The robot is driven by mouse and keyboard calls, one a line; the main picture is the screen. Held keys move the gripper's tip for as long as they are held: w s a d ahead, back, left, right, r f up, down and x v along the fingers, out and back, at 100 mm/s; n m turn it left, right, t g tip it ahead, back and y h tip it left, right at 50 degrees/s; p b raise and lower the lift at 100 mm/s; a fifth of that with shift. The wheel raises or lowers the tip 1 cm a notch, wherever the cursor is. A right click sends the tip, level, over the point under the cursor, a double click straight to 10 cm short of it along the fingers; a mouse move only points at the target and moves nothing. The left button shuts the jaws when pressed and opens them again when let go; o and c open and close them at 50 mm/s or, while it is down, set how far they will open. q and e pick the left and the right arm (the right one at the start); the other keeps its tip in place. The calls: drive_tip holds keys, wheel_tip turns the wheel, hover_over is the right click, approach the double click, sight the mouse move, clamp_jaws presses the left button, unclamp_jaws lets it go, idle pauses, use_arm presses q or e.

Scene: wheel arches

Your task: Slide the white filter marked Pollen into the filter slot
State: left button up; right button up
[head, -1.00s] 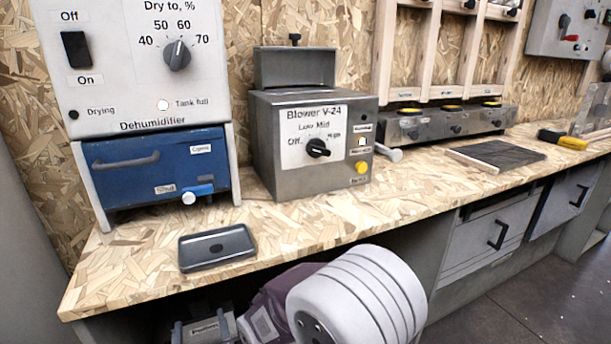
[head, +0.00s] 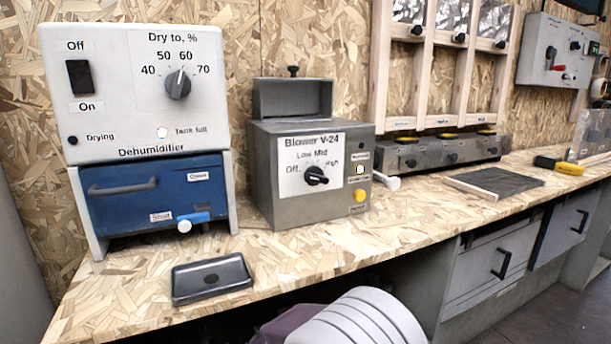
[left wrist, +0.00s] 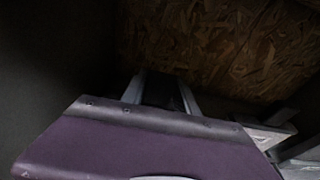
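I cannot make out a white filter marked Pollen in either view now. The grey Blower V-24 (head: 262,180) stands on the bench, with a smaller grey housing and knob (head: 293,71) on top. I cannot tell for certain where the filter slot is. My left arm shows at the bottom of the head view, but its fingertips are out of that picture. In the left wrist view my left gripper (left wrist: 163,88) has two grey fingers apart with darkness between them, beyond my purple housing. My right gripper is not in view.
A white and blue dehumidifier (head: 130,120) stands left of the blower, with a black tray (head: 211,278) in front. Wooden racks with foil panels (head: 452,15) stand farther right. The wrist view shows a dim space with a chipboard panel (left wrist: 220,45).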

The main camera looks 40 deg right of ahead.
use_arm(q)
drive_tip(key=shift+c, duration=0.8)
wheel_tip(320, 180, up, 6)
drive_tip(key=p, duration=0.4)
drive_tip(key=shift+f, duration=0.2)
drive_tip(key=shift+s, duration=0.2)
drive_tip(key=f+v, duration=0.1)
drive_tip(key=v, duration=0.4)
drive_tip(key=f+v, duration=0.1)
drive_tip(key=v, duration=0.4)
drive_tip(key=f+v, duration=0.1)
drive_tip(key=v, duration=0.4)
drive_tip(key=shift+s+a+b, duration=0.15)
drive_tip(key=shift+s+b, duration=0.15)
drive_tip(key=shift+s, duration=0.15)
clamp_jaws()
